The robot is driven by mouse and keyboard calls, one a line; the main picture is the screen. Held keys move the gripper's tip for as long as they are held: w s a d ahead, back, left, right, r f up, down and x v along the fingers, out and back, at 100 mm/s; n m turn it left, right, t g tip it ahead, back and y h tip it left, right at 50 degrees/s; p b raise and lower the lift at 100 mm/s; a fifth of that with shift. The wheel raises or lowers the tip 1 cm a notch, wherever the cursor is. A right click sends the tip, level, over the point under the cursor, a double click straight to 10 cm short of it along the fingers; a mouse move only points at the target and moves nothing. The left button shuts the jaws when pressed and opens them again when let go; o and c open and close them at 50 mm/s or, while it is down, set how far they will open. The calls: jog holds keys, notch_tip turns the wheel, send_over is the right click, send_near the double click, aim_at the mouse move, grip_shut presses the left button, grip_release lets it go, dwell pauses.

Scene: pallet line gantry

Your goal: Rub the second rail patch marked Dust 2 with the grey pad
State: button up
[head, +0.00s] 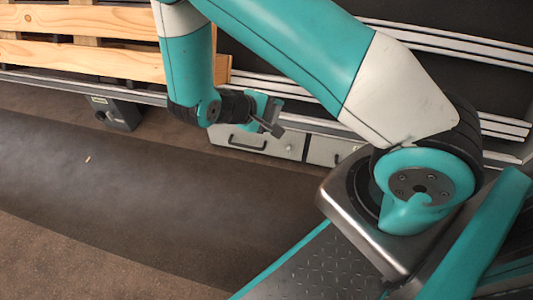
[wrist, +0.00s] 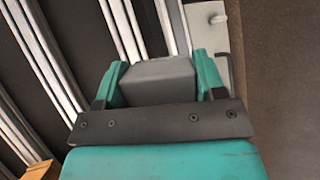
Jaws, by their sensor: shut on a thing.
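My gripper (wrist: 160,72) is shut on the grey pad (wrist: 156,82), a dark grey block between its two teal fingers in the wrist view. In the head view my gripper (head: 268,115) shows small, in front of the rails and above the grey drawers. Pale metal rails (wrist: 128,35) run past the fingers in the wrist view, beyond the pad. I cannot tell whether the pad touches a rail. No Dust 2 mark or patch can be made out in either view; the pad and fingers hide part of the rails.
A wooden pallet (head: 85,60) lies along the rail structure at the upper left. A grey drawer front (head: 252,142) with a dark handle is below my gripper. A dark box (head: 116,112) with a knob hangs left of it. The brown floor (head: 120,190) is mostly clear.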

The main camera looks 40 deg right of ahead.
jog(key=shift+w+d+f+n+t+h+b, duration=0.3)
jog(key=shift+w+d+f+t+b, duration=0.4)
jog(key=shift+f+b, duration=1.3)
jog(key=shift+w+d+f+n+t+h+b, duration=0.4)
jog(key=shift+w+f+b, duration=0.45)
jog(key=shift+f+b, duration=1.2)
jog(key=shift+w+d+f+n+t+h+b, duration=0.15)
jog(key=shift+w+d+f+t+b, duration=0.55)
jog(key=shift+f+b, duration=1.3)
jog(key=shift+w+r+b, duration=0.1)
jog(key=shift+r+b, duration=0.5)
jog(key=shift+r, duration=0.05)
jog(key=shift+w+d+f, duration=0.55)
jog(key=shift+w+d, duration=0.1)
jog(key=shift+d, duration=0.2)
jog(key=w+a+p, duration=0.1)
jog(key=w+a, duration=0.1)
jog(key=w, duration=0.1)
jog(key=shift+a+r+p, duration=0.1)
jog(key=shift+a+p, duration=0.15)
jog(key=shift+p, duration=0.15)
